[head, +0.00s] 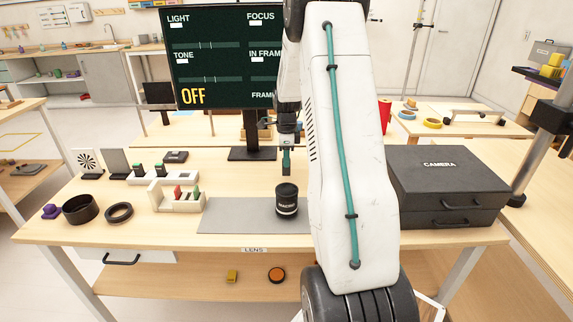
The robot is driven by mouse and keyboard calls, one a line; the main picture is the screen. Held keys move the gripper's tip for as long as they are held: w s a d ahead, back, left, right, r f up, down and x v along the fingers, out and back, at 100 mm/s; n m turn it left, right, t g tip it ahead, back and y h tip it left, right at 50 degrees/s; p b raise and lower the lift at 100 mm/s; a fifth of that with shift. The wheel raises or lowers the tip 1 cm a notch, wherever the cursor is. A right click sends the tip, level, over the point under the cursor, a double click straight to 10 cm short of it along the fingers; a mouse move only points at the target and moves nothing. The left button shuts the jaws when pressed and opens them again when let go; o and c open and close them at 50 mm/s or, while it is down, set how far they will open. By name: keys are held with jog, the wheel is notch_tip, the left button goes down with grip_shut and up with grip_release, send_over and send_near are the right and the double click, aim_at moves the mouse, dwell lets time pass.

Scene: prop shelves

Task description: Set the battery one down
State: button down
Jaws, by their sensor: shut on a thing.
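My gripper (287,147) hangs over the table, left of my white arm. The lens stands upright on a grey mat (235,215). A white charger (144,179) at the left holds dark pieces with green tops. A cream holder (181,206) nearby holds a red piece (178,193) and a green piece (196,193).
A black CAMERA case (447,187) stands on the right. A monitor (222,60) reading OFF stands behind. Two black rings (80,209) (119,212) and a purple item (50,211) lie at the left. The mat's left part is clear. My arm hides part of the table.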

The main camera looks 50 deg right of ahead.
jog(key=shift+f, duration=1.2)
jog(key=shift+f, duration=0.15)
jog(key=c, duration=1.3)
grip_release()
